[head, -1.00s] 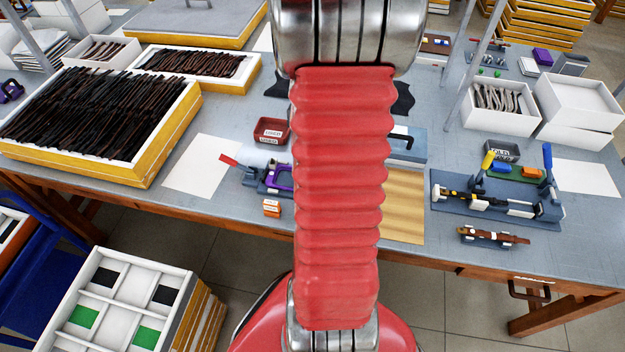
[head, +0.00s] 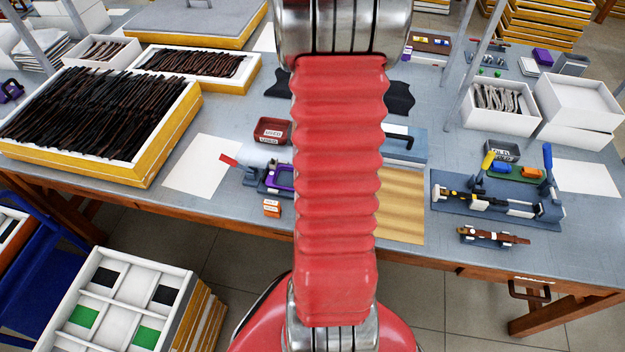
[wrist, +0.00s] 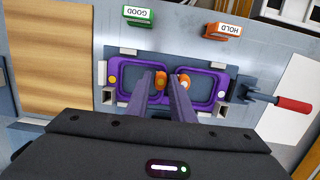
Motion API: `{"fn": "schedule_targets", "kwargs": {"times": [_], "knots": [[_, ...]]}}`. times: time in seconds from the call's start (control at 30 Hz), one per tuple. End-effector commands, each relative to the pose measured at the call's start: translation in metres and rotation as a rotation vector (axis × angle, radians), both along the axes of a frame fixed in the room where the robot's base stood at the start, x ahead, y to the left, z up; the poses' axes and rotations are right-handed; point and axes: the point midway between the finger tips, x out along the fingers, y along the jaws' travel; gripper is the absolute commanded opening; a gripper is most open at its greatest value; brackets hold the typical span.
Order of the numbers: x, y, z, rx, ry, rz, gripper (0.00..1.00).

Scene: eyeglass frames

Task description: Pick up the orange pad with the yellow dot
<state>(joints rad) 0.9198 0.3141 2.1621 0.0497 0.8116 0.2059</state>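In the wrist view, a purple eyeglass frame (wrist: 130,76) sits in a grey holder. Two small orange pads are near its bridge. One orange pad (wrist: 160,81) shows between my fingers, and the other orange pad (wrist: 183,80), with a pale edge, lies just right of the right finger. A small yellow dot (wrist: 112,79) marks the frame's left rim; I cannot tell a dot on either pad. My gripper (wrist: 161,75) is open, its two fingers reaching over the bridge. In the head view, part of the purple frame (head: 284,178) shows; my red arm hides the gripper.
A green GOOD block (wrist: 139,17) and an orange HOLD block (wrist: 222,31) stand near the holder. A red-handled clamp (wrist: 285,103) is at its right. In the head view, a clamp fixture (head: 495,200) stands to the right and a white sheet (head: 202,165) to the left.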

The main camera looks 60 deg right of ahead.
Motion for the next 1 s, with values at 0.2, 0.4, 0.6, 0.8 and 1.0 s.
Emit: {"fn": "schedule_targets", "kwargs": {"times": [0.2, 0.4, 0.6, 0.8, 1.0], "knots": [[0.0001, -0.0001, 0.0003, 0.000, 0.000, 0.000, 0.21], [0.0001, -0.0001, 0.0004, 0.000, 0.000, 0.000, 0.12], [0.0001, -0.0001, 0.0004, 0.000, 0.000, 0.000, 0.00], [0.0001, -0.0001, 0.0004, 0.000, 0.000, 0.000, 0.00], [0.0002, -0.0003, 0.0053, -0.001, 0.000, 0.000, 0.00]]}}
